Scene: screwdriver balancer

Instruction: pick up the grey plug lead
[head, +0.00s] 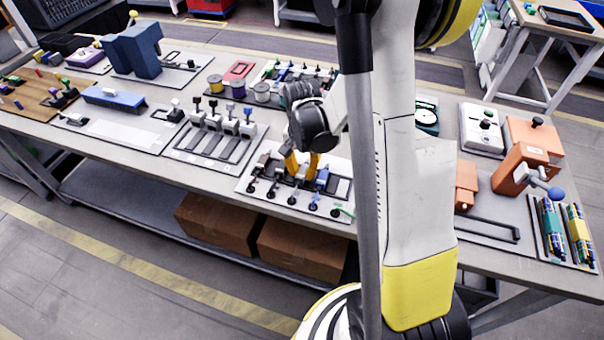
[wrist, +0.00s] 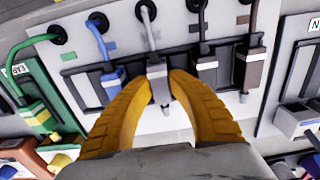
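The grey plug lead (wrist: 150,32) runs from a dark round grommet down to a grey plug in the middle of the wrist view. My gripper (wrist: 168,76) has two ridged yellow fingers, one on each side of this plug. Their tips come close together and appear shut on it, partly hiding its sides. The plug's lower end shows between the fingers, over the white panel. In the head view my gripper (head: 301,168) points down over the plug board (head: 247,186) near the table's front edge; the grey plug is hard to make out there.
Farther out are a green plug lead (wrist: 38,116) and a brown plug lead (wrist: 250,68). A slider board (head: 212,150) lies left of the plug board.

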